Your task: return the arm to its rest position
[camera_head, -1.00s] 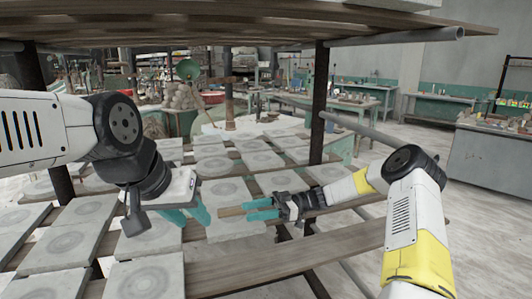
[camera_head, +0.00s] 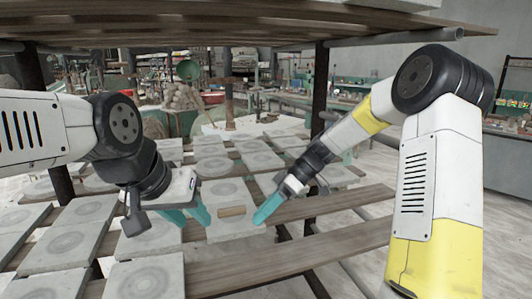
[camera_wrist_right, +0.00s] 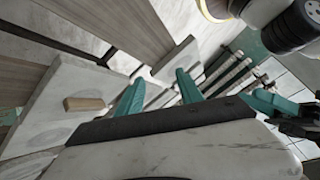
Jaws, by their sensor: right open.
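My right gripper (camera_head: 267,209) has teal fingers. In the head view it is over the shelf's right part, just right of a small wooden block (camera_head: 232,211). In the right wrist view its two fingers (camera_wrist_right: 160,92) are spread with nothing between them. The wooden block (camera_wrist_right: 84,104) lies on a pale square slab (camera_head: 238,228) to the left of the fingers, apart from them.
Several pale slabs with round marks (camera_head: 68,240) cover the slatted shelf. A bare wooden plank (camera_head: 290,258) runs along its front. A dark post (camera_head: 319,95) stands behind my right arm, and a wooden shelf (camera_head: 250,20) hangs above. Open floor (camera_head: 500,215) lies to the right.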

